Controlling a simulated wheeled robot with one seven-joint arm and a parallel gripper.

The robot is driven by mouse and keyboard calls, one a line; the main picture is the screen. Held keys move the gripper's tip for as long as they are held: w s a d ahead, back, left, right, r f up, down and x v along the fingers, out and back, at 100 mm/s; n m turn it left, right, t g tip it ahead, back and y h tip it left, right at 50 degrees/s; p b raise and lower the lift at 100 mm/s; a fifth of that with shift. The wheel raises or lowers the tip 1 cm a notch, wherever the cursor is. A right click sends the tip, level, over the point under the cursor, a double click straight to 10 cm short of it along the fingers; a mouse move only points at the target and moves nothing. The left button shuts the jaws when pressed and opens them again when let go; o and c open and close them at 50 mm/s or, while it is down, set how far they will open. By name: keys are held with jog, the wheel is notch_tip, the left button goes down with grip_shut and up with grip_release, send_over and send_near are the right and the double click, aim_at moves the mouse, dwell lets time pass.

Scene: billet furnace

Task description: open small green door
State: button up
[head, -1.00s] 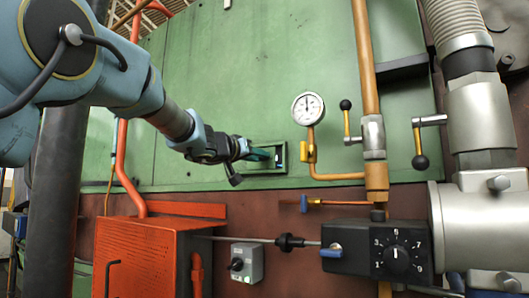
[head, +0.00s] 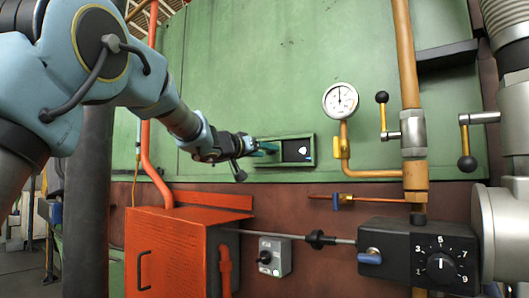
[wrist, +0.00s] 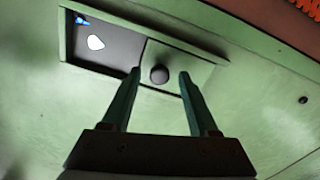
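The small green door (wrist: 181,67) is a flat sliding panel with a round dark knob (wrist: 159,74), set in a green frame (head: 285,137) on the furnace wall. It stands partly open. Beside it a dark opening (head: 297,150) shows, with a white shape and a bit of blue inside, also seen in the wrist view (wrist: 96,43). My gripper (wrist: 160,72) is open, its two fingers on either side of the knob with gaps showing. In the head view my gripper (head: 266,148) is at the frame's left part and hides most of the door.
A pressure gauge (head: 340,101) and a copper pipe (head: 405,60) with valve levers stand right of the frame. Below are an orange box (head: 170,250), a grey switch box (head: 274,256) and a black dial box (head: 420,253). The green wall above is clear.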

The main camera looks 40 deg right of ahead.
jog(key=b+v, duration=0.2)
jog(key=v, duration=0.8)
jog(key=shift+a+b, duration=0.35)
jog(key=shift+a, duration=0.05)
jog(key=shift+s, duration=0.1)
